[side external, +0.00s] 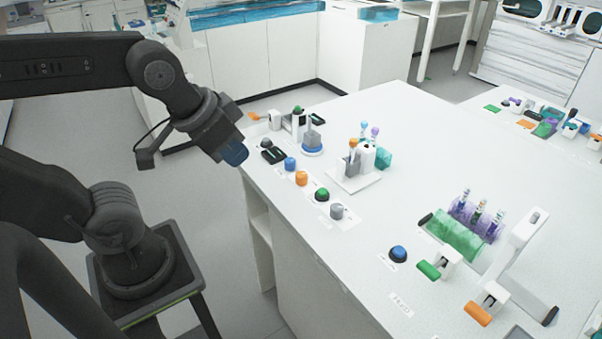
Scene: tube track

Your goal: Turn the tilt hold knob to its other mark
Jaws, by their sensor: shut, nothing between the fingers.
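My gripper (235,154) hangs shut and empty at the left edge of the white bench, above the floor side and apart from all controls. Its tips look dark blue. A row of controls runs along the near bench edge: a blue knob (290,163), an orange knob (301,178), a green button on a dark base (321,195) and a grey knob (337,211). A larger blue dome (398,254) sits further right. The labels are too small to read, so I cannot tell which is the tilt hold knob or where it points.
A tube holder on a white plate (357,182) stands behind the row. A purple rack of tubes (477,217), a green block (455,236) and white stands with green and orange handles fill the right. The bench middle (425,150) is clear.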

